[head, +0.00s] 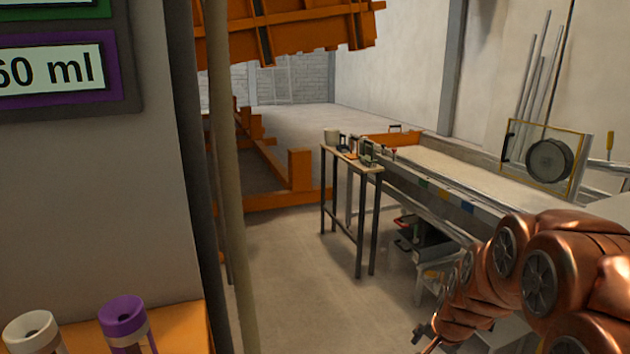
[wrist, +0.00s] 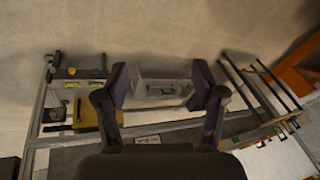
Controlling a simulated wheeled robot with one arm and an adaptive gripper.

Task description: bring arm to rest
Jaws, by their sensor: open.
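My copper-coloured arm reaches in from the lower right of the head view, bent and slanting down to the left. Its far end runs toward the bottom edge there, and my gripper is hardly visible in that view. In the wrist view my gripper (wrist: 162,88) is open, its two dark fingers spread apart. A pale grey box-like thing (wrist: 165,90) shows in the gap between the fingers. I cannot tell how far beyond the fingertips it lies.
A long sand-filled bed (head: 450,170) runs along the right wall. A narrow table (head: 362,163) with small items stands beside it. Orange frames (head: 300,175) stand behind. A white-capped tube (head: 32,330) and a purple-capped tube (head: 125,318) are at lower left. The middle floor (head: 285,270) is clear.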

